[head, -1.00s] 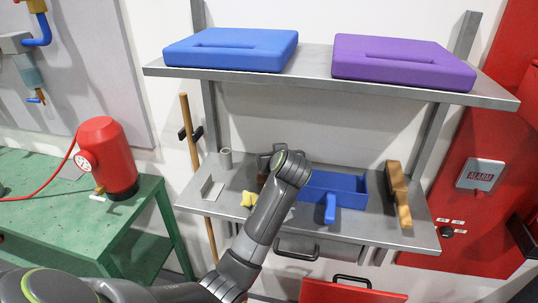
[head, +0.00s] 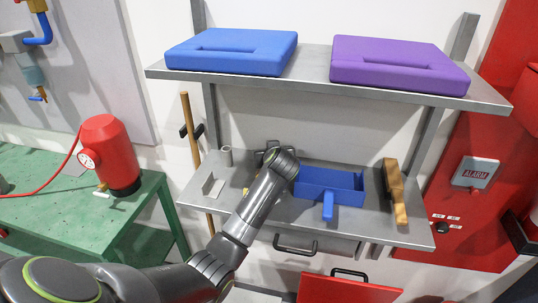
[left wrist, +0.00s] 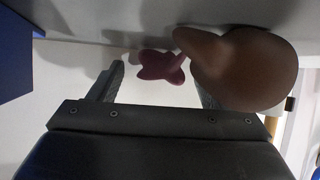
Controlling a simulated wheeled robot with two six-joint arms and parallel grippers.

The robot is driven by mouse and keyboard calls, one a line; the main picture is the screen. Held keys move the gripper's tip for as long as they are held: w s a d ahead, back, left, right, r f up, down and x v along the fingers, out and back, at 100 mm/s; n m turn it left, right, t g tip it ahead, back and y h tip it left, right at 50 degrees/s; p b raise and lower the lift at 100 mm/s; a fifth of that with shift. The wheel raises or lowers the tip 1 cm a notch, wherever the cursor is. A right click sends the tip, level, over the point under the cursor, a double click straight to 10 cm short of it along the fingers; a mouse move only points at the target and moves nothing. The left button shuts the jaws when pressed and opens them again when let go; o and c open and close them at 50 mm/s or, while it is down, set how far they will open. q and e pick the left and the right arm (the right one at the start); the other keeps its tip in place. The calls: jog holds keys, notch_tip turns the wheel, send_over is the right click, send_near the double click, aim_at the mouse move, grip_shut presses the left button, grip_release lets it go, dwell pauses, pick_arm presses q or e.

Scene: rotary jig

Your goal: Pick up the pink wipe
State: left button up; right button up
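The pink wipe (left wrist: 162,66) is a small, crumpled, dark pink piece in the left wrist view. It lies against the grey shelf surface, which fills the top of that view. My left gripper (left wrist: 160,76) is open, and the wipe appears between its two fingers, a little beyond the tips. In the head view my left gripper (head: 270,155) is over the lower shelf, and my arm hides the wipe there. My right gripper is in neither view.
A rounded brown object (left wrist: 245,68) is close beside the wipe and one finger. A blue open box with a handle (head: 330,186) stands right of my gripper on the lower shelf (head: 290,212). A wooden brush (head: 395,190) lies further right. The upper shelf (head: 390,91) overhangs behind.

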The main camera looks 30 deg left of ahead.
pick_arm(q)
jog(key=c, duration=0.9)
